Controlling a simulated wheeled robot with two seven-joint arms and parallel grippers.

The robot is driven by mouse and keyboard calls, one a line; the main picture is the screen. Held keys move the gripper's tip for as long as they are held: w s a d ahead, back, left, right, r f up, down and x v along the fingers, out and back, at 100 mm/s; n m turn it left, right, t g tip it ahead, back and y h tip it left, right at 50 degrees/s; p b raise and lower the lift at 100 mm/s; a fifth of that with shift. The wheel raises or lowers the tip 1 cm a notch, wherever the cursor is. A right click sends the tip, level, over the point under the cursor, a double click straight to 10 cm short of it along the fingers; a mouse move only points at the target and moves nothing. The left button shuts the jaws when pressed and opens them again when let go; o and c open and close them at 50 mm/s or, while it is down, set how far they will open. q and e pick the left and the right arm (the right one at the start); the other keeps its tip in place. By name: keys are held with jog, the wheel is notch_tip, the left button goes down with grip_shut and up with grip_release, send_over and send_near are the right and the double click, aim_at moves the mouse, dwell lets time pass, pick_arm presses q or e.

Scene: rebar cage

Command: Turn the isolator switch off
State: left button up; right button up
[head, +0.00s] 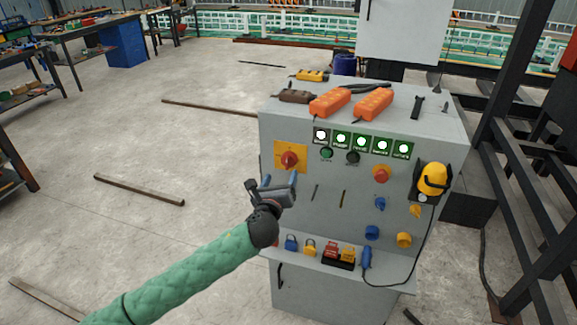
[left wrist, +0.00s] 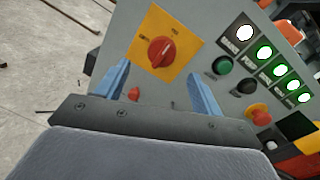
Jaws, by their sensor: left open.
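The isolator switch is a red rotary knob (head: 289,160) on a yellow square plate (head: 279,152), at the upper left of the grey cabinet's front. In the left wrist view the red knob (left wrist: 161,52) sits on its yellow plate (left wrist: 190,30), above and between my fingers. My left gripper (head: 281,181) is open and empty, just below and in front of the knob, apart from it. Its two blue fingers also show in the left wrist view (left wrist: 160,88). The knob's exact position against its markings is too small to read. My right gripper is not in view.
The grey cabinet (head: 345,285) carries lit indicators (head: 361,142), push buttons, a red emergency button (head: 381,174) and a yellow helmet (head: 432,179). Padlocks (head: 291,243) stand on its shelf. Orange power strips (head: 330,102) lie on top. Bars (head: 140,189) lie on the floor to the left.

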aim_at(287, 163)
pick_arm(q)
jog(key=shift+m, duration=0.9)
jog(key=p+x, duration=0.3)
jog(key=x, duration=0.3)
jog(key=shift+w+d+r, duration=0.1)
jog(key=shift+d+r, duration=0.1)
jog(key=shift+d, duration=0.05)
jog(key=shift+w+d+f, duration=0.1)
jog(key=shift+w+f, duration=0.05)
jog(key=shift+w, duration=0.55)
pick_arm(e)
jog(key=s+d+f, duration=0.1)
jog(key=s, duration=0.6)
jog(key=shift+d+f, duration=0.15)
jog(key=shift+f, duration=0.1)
pick_arm(q)
jog(key=c, duration=1)
